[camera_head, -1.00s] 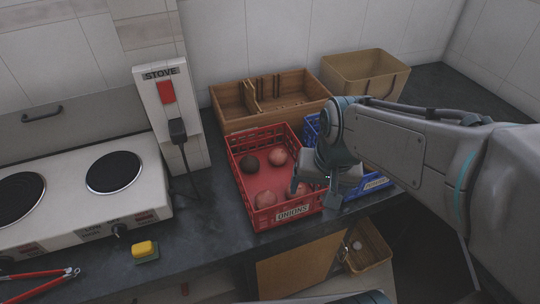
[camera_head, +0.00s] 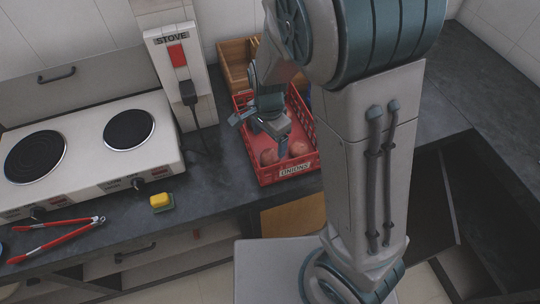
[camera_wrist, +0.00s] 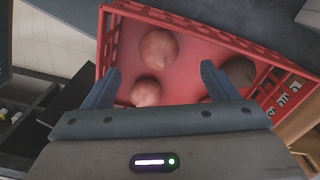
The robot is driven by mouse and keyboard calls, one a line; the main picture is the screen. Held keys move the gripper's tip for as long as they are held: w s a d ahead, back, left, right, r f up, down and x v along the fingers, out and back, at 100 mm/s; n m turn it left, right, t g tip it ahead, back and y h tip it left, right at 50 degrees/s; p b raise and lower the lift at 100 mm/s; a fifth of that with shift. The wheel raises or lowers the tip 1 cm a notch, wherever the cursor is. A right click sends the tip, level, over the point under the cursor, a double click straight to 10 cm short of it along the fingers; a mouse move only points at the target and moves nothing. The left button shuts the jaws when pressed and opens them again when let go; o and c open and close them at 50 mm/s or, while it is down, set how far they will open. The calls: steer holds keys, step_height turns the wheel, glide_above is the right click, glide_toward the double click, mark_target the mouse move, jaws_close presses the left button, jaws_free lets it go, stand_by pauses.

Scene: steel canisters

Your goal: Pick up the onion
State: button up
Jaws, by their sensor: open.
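The red crate (camera_head: 292,180) labelled "ONIONS" stands on the dark counter. In the head view, two pinkish onions, one at left (camera_head: 268,157) and one at right (camera_head: 298,148), show at its front end. My gripper (camera_head: 260,130) is over the crate, open and empty. In the wrist view, the fingers (camera_wrist: 160,72) point into the crate (camera_wrist: 190,28). One pinkish onion (camera_wrist: 146,92) lies between the fingers, nearer the left one; another (camera_wrist: 158,48) lies just beyond the fingertips. A dark round onion (camera_wrist: 238,72) is right of the right finger, which partly hides another round thing.
A wooden box (camera_head: 236,56) stands behind the crate. The stove (camera_head: 92,150) and its control post (camera_head: 178,70) are to the left. A yellow sponge (camera_head: 162,201) and red-handled tongs (camera_head: 58,238) lie on the front counter. My arm hides the area right of the crate.

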mark_target(271, 152)
steer(key=shift+w+d+f, duration=0.1)
steer(key=shift+d+f, duration=0.05)
steer(key=shift+f, duration=1.95)
steer(key=shift+d+f, duration=0.1)
steer(key=shift+f, duration=1.95)
steer(key=c, duration=1.1)
